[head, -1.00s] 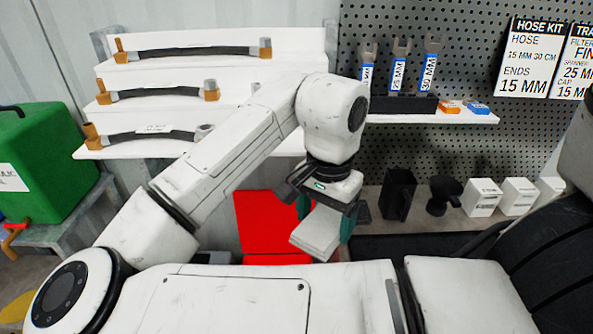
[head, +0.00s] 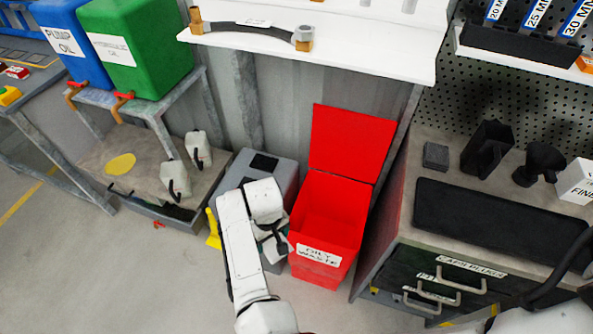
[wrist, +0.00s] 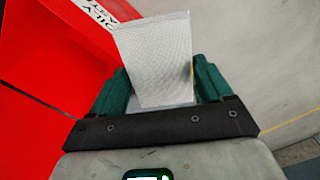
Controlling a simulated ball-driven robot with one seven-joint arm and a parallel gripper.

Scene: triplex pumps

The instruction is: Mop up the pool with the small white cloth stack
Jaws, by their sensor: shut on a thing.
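The small white cloth stack (wrist: 153,50) is between the green finger pads of my gripper (wrist: 160,86) in the wrist view. My gripper is shut on it, and the cloth sticks out past the fingertips. In the head view my gripper (head: 277,240) is low, just left of the red bin; the cloth cannot be made out clearly there. A flat yellow patch, which looks like the pool (head: 120,164), lies on the low brown-topped platform (head: 105,140) at the left, well away from my gripper.
The red oily waste bin (head: 325,215) stands open with its lid up. A grey box (head: 265,170) is behind my gripper. Two white jugs (head: 174,180) stand right of the pool, under the shelf with blue and green oil drums (head: 135,45). Floor at lower left is clear.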

